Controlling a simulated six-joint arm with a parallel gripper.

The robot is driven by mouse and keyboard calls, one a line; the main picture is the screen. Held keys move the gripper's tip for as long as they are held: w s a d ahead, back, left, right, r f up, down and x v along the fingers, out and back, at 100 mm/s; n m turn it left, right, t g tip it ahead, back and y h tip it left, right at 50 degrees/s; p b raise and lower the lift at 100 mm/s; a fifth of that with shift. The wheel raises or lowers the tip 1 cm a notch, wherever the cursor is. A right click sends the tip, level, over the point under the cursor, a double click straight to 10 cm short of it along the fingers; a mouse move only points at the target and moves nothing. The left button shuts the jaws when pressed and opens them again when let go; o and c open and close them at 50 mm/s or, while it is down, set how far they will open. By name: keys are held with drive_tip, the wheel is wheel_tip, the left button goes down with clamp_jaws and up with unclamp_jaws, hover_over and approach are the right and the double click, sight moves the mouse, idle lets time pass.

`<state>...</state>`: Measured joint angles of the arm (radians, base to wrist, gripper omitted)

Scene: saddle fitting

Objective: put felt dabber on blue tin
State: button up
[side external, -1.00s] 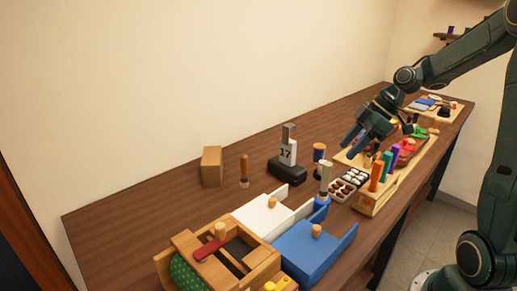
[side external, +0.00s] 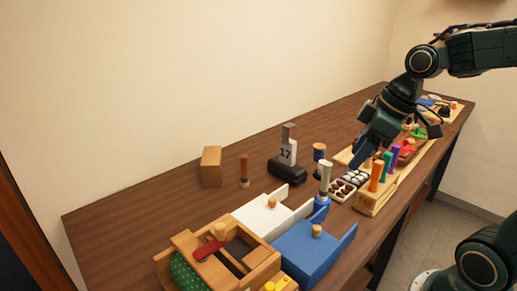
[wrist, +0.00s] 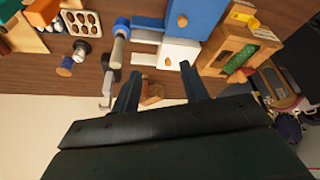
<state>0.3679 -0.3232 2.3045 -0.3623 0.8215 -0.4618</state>
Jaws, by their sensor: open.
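What looks like the felt dabber (side external: 326,175), a grey handle with a pale band at its lower end, stands upright near the middle of the table. It appears to rest on a small round blue tin (side external: 321,204). Both also show in the wrist view, the dabber (wrist: 116,48) and the tin (wrist: 122,22) in line. My gripper (side external: 361,160) is above the table, to the right of and beyond the dabber.
The white tray (side external: 262,214), blue tray (side external: 305,250) and wooden box (side external: 195,245) are in front. A dark stand marked 17 (side external: 288,160), a spool (side external: 319,152), a brown stick (side external: 244,170) and a block (side external: 211,165) are behind. A peg rack (side external: 378,195) is right. The left table is clear.

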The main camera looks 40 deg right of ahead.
drive_tip(key=s+a+m+t+h, duration=0.1)
drive_tip(key=s+a+m, duration=0.2)
drive_tip(key=s, duration=0.6)
drive_tip(key=shift+s+r+m, duration=0.2)
drive_tip(key=shift+r+m, duration=0.25)
drive_tip(key=shift+m, duration=0.35)
